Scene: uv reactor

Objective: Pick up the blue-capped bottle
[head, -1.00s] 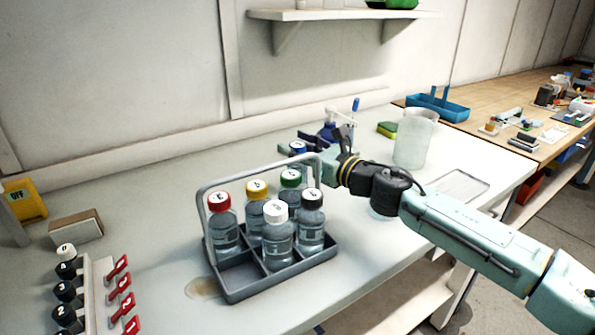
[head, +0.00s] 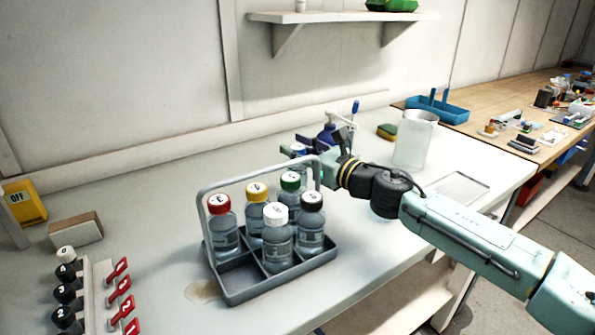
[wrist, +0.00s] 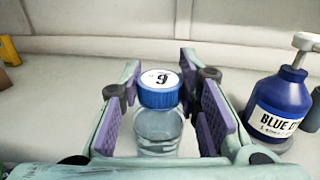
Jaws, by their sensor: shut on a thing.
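The blue-capped bottle (wrist: 158,128) stands upright between my fingers in the wrist view. It is clear, with a white label marked with a number on its cap. My gripper (wrist: 163,98) is shut on it, with a purple pad on each side. In the head view my gripper (head: 311,158) is behind the bottle carrier, and the blue cap (head: 298,148) shows there in part. The bottle's lower part is hidden, so I cannot tell whether it touches the bench.
The grey carrier (head: 240,290) holds several bottles with red, yellow, green, white and black caps in front of my gripper. A blue pump bottle (wrist: 283,103) stands to the right in the wrist view. A clear beaker (head: 413,142) and a sponge (head: 386,131) are farther right.

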